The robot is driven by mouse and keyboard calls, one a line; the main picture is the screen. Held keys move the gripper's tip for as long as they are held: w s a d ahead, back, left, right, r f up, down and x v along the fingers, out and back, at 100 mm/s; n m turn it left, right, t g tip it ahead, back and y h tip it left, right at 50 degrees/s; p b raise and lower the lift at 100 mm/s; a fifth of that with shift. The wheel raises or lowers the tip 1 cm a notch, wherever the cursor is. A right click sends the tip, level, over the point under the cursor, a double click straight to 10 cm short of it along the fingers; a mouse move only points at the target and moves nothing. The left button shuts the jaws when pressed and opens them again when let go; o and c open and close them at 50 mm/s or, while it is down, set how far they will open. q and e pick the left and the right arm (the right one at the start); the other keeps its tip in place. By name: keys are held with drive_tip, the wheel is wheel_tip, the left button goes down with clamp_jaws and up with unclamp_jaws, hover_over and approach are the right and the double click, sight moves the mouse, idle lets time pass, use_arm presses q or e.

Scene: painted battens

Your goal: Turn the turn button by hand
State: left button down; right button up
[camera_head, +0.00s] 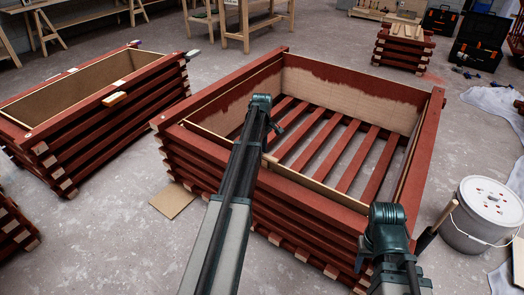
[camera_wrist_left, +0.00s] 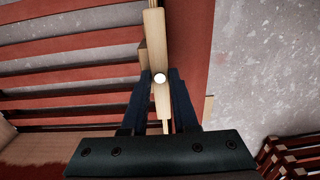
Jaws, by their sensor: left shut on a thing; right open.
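The turn button is a pale wooden strip (camera_wrist_left: 161,104) with a round white pivot, in the left wrist view. It lies lengthwise against the red wood of the crate's edge. My left gripper (camera_wrist_left: 160,76) has its two dark fingers on either side of the button at the pivot and is shut on it. In the head view my left arm reaches over the near wall of the red crate (camera_head: 310,203) and hides much of the button area. My right gripper (camera_head: 364,258) is open and empty outside the crate's near right side, partly hidden by my arm.
A second red crate (camera_head: 158,97) stands at left, with a pale wooden piece (camera_head: 114,99) on its edge. A white bucket (camera_head: 485,215) stands at right. A cardboard piece (camera_head: 172,200) lies on the floor. Workbenches and black toolboxes (camera_head: 480,42) are at the back.

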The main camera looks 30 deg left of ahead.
idle(1.0)
use_arm(q)
drive_tip(key=n, duration=0.8)
drive_tip(key=shift+n, duration=0.3)
drive_tip(key=n, duration=0.4)
drive_tip(key=shift+n, duration=2.3)
drive_tip(key=c, duration=0.7)
unclamp_jaws()
